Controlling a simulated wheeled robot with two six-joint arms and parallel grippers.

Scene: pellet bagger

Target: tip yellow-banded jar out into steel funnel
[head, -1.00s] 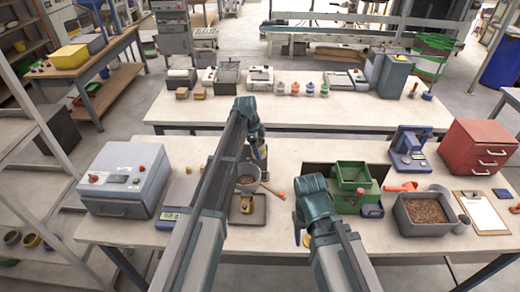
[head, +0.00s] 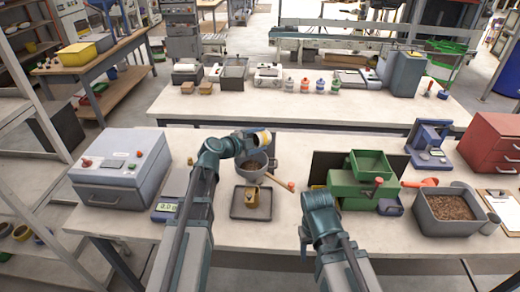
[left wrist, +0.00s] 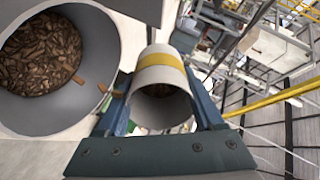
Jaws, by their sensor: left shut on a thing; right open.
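The yellow-banded jar (head: 264,138) is pale with a yellow band and looks tilted in the head view. My left gripper (head: 250,139) is shut on it, above the far rim of the grey steel funnel (head: 249,176). In the left wrist view the jar (left wrist: 163,78) sits between the two fingers of my left gripper (left wrist: 160,88).
A dark tray (head: 236,213) with a small yellow thing stands in front of the funnel. An orange-ended handle (head: 281,183) lies right of it. A green machine (head: 350,190) and a grey bin of pellets (head: 430,222) stand further right, a grey box (head: 120,170) at left.

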